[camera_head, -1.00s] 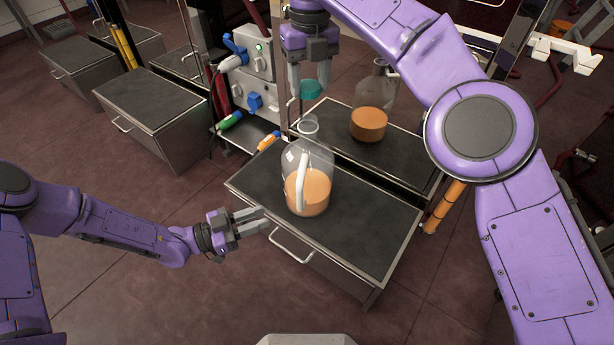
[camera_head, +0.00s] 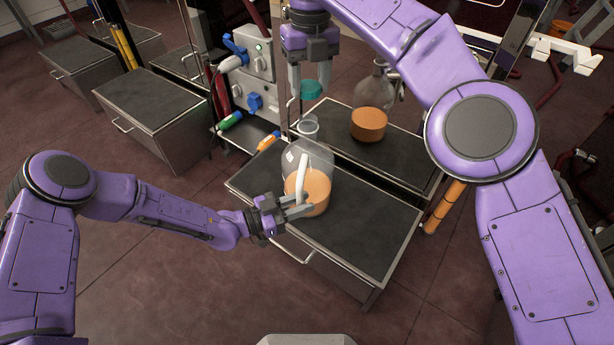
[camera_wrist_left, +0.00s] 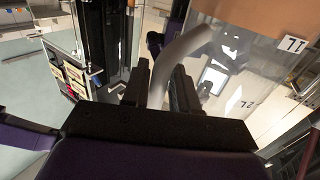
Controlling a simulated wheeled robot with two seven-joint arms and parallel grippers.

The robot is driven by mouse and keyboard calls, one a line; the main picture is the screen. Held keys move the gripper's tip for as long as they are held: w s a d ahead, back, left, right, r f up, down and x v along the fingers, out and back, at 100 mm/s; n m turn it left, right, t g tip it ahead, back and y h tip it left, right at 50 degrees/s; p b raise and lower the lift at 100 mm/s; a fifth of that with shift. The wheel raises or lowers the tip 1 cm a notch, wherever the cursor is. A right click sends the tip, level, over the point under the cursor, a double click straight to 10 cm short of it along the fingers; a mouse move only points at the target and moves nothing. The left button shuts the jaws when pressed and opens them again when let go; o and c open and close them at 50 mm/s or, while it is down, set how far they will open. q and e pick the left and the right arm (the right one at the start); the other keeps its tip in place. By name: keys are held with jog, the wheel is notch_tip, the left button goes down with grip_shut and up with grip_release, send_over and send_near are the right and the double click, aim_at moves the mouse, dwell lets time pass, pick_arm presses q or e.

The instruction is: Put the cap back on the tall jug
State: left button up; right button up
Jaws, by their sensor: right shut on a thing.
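The tall clear jug (camera_head: 316,158) stands upright on the near dark-topped cabinet, with orange liquid in its lower part and a pale handle (camera_head: 302,176) facing me. Its neck (camera_head: 308,127) is uncapped. The teal cap (camera_head: 311,90) is in my right gripper (camera_head: 309,86), which is shut on it above the neck, with a gap between. My left gripper (camera_head: 299,205) is at the jug's lower handle. In the left wrist view the handle (camera_wrist_left: 178,52) rises between the two open fingers (camera_wrist_left: 160,88); whether they touch it I cannot tell.
The cabinet top (camera_head: 350,235) is clear to the right of the jug. A second jug shape with orange liquid (camera_head: 369,124) shows behind, perhaps a reflection. A grey pump unit (camera_head: 250,80) and coloured nozzles (camera_head: 230,121) are at the back left.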

pick_arm(q)
grip_shut()
pick_arm(e)
jog(key=shift+w+f, duration=0.1)
jog(key=shift+f, duration=2.35)
jog(key=shift+f, duration=0.9)
jog(key=shift+f, duration=0.6)
